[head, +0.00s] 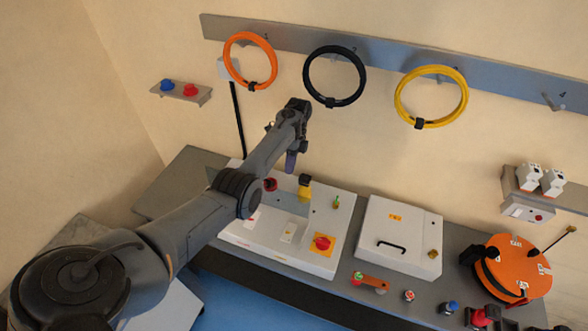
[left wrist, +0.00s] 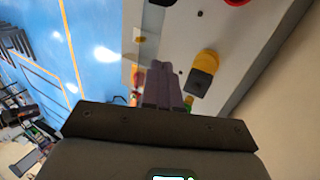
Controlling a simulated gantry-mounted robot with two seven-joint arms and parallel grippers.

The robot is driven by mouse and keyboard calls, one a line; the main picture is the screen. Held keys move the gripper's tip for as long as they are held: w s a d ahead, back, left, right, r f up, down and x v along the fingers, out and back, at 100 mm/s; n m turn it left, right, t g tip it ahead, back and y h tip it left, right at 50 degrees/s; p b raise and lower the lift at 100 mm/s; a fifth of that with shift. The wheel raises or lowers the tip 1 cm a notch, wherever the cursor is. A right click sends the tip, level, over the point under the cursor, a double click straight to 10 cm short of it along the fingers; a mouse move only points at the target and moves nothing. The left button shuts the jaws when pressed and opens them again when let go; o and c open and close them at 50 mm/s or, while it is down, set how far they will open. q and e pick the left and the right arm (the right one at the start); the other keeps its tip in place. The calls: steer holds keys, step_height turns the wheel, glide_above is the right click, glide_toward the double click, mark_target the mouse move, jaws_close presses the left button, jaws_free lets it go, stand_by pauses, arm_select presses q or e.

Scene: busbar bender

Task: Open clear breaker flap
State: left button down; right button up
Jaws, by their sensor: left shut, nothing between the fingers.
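A white control box (head: 268,247) stands on the grey bench in the head view. A see-through, greyish flap (head: 288,204) shows faintly on its upper part, partly behind my arm; a see-through panel also shows in the left wrist view (left wrist: 150,22). I cannot tell its exact angle. My left gripper (head: 290,168) points down above the back of the box, its fingers shut and empty. In the left wrist view the shut fingers (left wrist: 163,75) lie beside the see-through panel and a yellow-and-black part (left wrist: 203,72). I cannot tell whether they touch the flap. My right gripper is out of view.
The box bears a red knob on a yellow plate (head: 322,243) and a green-tipped part (head: 336,202). A white lidded case (head: 398,236) and an orange reel (head: 513,268) stand to its right. Orange, black and yellow coils hang on the wall rail (head: 390,61).

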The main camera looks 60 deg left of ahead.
arm_select(q)
steer(key=p+x, duration=0.1)
steer(key=x, duration=0.8)
steer(key=shift+s+p, duration=0.15)
steer(key=shift+p, duration=0.15)
